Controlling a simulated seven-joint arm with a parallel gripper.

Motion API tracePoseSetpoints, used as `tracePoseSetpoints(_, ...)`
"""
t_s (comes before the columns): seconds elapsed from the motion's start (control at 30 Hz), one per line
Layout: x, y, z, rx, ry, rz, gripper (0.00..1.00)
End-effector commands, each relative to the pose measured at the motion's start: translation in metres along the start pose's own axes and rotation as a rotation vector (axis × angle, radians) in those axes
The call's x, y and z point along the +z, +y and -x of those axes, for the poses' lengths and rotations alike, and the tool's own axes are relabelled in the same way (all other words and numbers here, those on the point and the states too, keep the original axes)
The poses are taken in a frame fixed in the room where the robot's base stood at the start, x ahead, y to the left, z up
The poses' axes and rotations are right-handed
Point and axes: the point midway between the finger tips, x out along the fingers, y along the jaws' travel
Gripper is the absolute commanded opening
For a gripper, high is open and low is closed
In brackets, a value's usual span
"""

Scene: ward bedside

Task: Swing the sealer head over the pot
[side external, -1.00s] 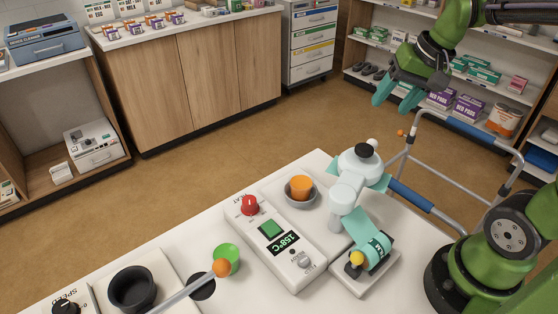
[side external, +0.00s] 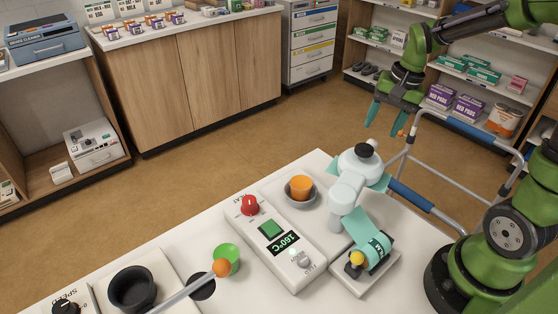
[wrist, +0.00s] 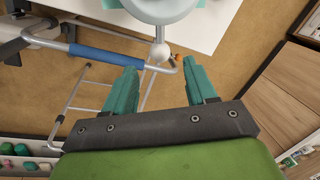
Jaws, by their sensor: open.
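The sealer head (side external: 360,166) is a pale round disc with a black knob on top, carried on a white swing arm (side external: 346,193). It stands behind and right of the pot (side external: 300,190), a grey dish holding an orange cup, and is not over it. A white ball handle on a short stem (wrist: 160,51) sticks out of the head's edge in the wrist view. My gripper (side external: 383,127) is open and empty, above and right of the head. In the wrist view its teal fingers (wrist: 160,75) are spread, with the ball handle beyond and between them.
The control box (side external: 275,240) reads 160°C and has a red button. A teal film roll (side external: 372,252), green cup (side external: 227,256) and black bowl (side external: 132,287) are on the white table. A walking frame (side external: 425,205) stands behind the table.

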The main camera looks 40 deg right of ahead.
Motion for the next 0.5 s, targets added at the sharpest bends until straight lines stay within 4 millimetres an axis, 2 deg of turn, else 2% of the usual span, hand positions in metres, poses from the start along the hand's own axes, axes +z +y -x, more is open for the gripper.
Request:
tracePoseSetpoints(0.03,0.001,0.000,-0.011,0.003,-0.005,0.001,0.56)
tracePoseSetpoints(0.2,0.000,0.000,-0.038,0.002,-0.003,0.000,0.56)
tracePoseSetpoints(0.33,0.000,0.000,-0.049,0.001,-0.001,0.000,0.56)
tracePoseSetpoints(0.5,0.000,0.000,-0.053,-0.001,0.001,0.000,0.56)
